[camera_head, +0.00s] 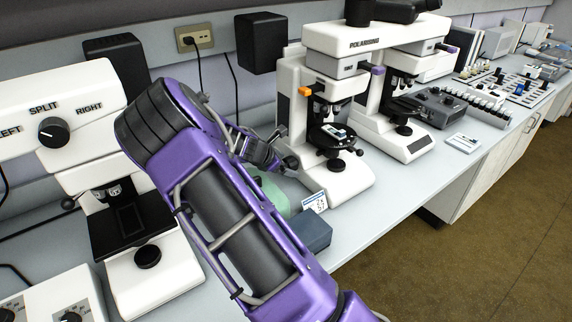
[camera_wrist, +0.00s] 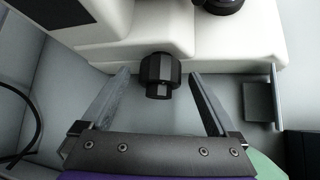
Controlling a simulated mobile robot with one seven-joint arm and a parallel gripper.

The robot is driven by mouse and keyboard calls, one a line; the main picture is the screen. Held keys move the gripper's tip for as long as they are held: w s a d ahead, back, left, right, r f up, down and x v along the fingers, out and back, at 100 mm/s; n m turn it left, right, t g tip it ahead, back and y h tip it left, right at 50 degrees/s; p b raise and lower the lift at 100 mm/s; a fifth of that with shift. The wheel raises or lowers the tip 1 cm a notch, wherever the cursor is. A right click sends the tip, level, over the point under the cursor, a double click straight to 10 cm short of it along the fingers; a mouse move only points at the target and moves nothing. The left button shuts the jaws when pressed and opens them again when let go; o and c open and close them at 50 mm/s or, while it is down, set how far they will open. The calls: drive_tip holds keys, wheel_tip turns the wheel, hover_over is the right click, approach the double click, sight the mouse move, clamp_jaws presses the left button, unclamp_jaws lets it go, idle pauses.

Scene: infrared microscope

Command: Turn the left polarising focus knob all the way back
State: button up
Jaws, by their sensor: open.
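The polarising microscope (camera_head: 330,40) is white, with its name on the top bridge, and stands right of my arm. Its left focus knob (camera_wrist: 158,72) is black and stepped, with a wider inner part and a narrower end, on the side of the white base. In the head view the knob (camera_head: 291,163) is small, beside my gripper (camera_head: 279,158). In the wrist view my gripper (camera_wrist: 160,77) is open and empty. The knob appears between its two fingertips, with a visible gap on each side. Whether the tips are level with it in depth is hard to tell.
A green object (camera_head: 268,188), a blue-grey box (camera_head: 308,234) and a small printed card (camera_head: 314,202) lie on the bench below my gripper. Another white microscope (camera_head: 150,285) stands at the left. A black box (camera_head: 262,42) hangs on the wall behind.

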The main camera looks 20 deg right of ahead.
drive_tip(key=c, duration=1.4)
drive_tip(key=shift+o, duration=0.2)
drive_tip(key=g+p, duration=0.1)
drive_tip(key=p, duration=0.2)
drive_tip(key=shift+w+r, duration=0.1)
drive_tip(key=shift+r, duration=0.3)
drive_tip(key=n+g+p, duration=0.1)
drive_tip(key=p, duration=0.1)
drive_tip(key=shift+w+p, duration=0.1)
drive_tip(key=shift+p, duration=0.3)
drive_tip(key=shift+a+f+n+g+h+p, duration=0.1)
drive_tip(key=shift+f+n+g+h+p, duration=0.3)
drive_tip(key=shift+g+p, duration=0.4)
drive_tip(key=o, duration=1.4)
drive_tip(key=shift+c, duration=0.2)
drive_tip(key=v, duration=1.7)
drive_tip(key=shift+a+r, duration=0.15)
drive_tip(key=shift+r, duration=0.05)
